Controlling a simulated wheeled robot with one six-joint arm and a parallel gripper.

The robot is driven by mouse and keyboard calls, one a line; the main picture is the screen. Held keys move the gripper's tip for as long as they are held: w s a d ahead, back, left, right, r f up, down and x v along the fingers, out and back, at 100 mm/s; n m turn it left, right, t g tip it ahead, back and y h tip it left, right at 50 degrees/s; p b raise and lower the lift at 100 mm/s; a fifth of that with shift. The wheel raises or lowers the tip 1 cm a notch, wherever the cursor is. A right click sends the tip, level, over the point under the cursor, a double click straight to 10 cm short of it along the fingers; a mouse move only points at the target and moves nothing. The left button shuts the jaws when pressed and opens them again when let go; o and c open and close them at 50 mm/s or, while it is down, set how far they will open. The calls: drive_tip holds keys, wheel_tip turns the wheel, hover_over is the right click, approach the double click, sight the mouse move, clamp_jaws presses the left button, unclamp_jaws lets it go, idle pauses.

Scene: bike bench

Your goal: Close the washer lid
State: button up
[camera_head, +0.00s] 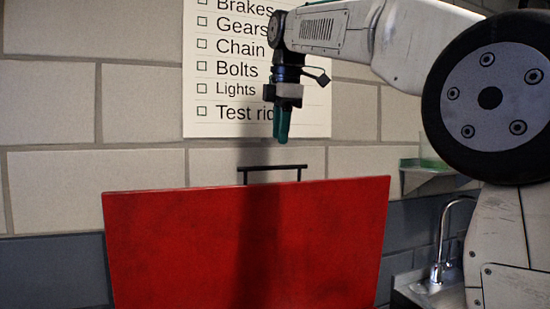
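The washer lid (170,250) is a red panel that stands raised, its broad face toward the camera. A thin black handle (272,167) rises above its top edge. My gripper (281,137) points down, just above the handle and apart from it in the picture. Its green fingers are seen edge-on, so I cannot tell whether they are open or shut. Nothing shows held in it. The washer's body below the lid is out of view.
A checklist poster (225,75) hangs on the block wall (60,110) behind. At the right are a small shelf (425,180) and a sink with a metal faucet (443,250). The space left of my gripper is free.

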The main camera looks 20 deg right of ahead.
drive_tip(key=w+x, duration=0.1)
drive_tip(key=x, duration=0.6)
drive_tip(key=shift+n, duration=0.4)
drive_tip(key=shift+w+a, duration=0.1)
drive_tip(key=shift+w, duration=0.05)
clamp_jaws()
